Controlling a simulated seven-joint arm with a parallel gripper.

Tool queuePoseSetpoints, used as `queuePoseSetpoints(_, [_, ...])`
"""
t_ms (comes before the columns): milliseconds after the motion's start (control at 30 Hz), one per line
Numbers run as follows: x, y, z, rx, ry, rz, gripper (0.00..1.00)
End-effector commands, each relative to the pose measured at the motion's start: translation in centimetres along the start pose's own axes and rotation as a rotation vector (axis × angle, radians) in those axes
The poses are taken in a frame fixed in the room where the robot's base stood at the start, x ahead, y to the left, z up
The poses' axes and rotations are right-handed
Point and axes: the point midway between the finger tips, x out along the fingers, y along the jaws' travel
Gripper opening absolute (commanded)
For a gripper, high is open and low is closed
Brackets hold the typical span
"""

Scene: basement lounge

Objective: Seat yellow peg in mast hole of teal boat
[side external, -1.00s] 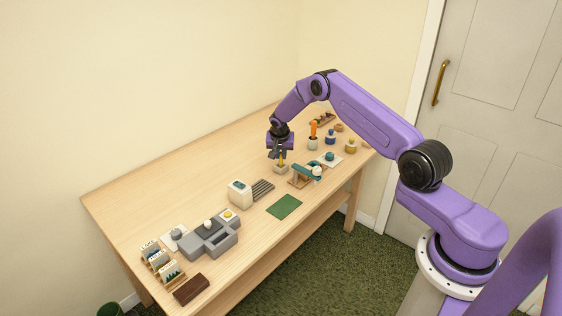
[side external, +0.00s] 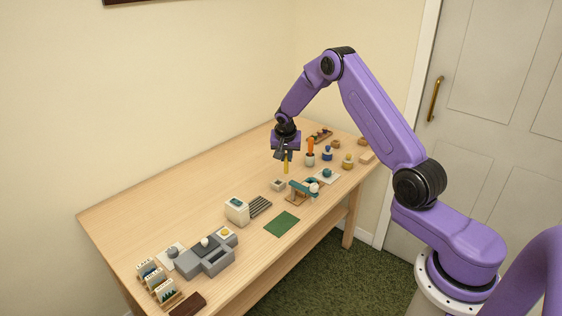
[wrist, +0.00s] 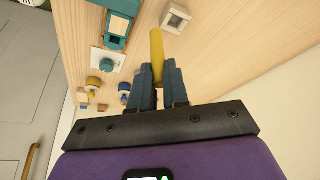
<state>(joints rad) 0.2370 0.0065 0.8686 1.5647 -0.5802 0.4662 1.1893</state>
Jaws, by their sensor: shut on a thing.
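The yellow peg (side external: 286,166) is upright in my gripper (side external: 285,154), which is shut on its upper part. The peg hangs above the table, clear of a small pale block (side external: 278,184) with a square recess. In the wrist view the peg (wrist: 157,48) points out from between the fingers, and the block (wrist: 176,17) is just beyond it. The teal boat (side external: 303,187) appears to be the long teal piece on a wooden stand, right of the block. It shows partly in the wrist view (wrist: 117,26), cut by the top edge. I cannot make out its mast hole.
A white mat with a round teal piece (side external: 327,173) lies behind the boat. An orange-topped holder (side external: 310,153) and small blue and yellow jars stand further back. A cream box (side external: 237,211), dark slotted rack (side external: 260,206) and green mat (side external: 282,224) are nearer.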

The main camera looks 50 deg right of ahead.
Motion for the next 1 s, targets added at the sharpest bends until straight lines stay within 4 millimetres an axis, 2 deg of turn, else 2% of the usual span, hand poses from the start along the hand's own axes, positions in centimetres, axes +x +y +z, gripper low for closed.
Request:
queuePoseSetpoints(300, [-3.7,3.1,3.1,-0.001,-0.001,0.002,0.0])
queuePoseSetpoints(667, [-5.8,5.5,4.8,0.022,-0.003,0.011,0.0])
queuePoseSetpoints(1000, [-6.8,13.5,4.9,0.299,-0.003,0.125,0.0])
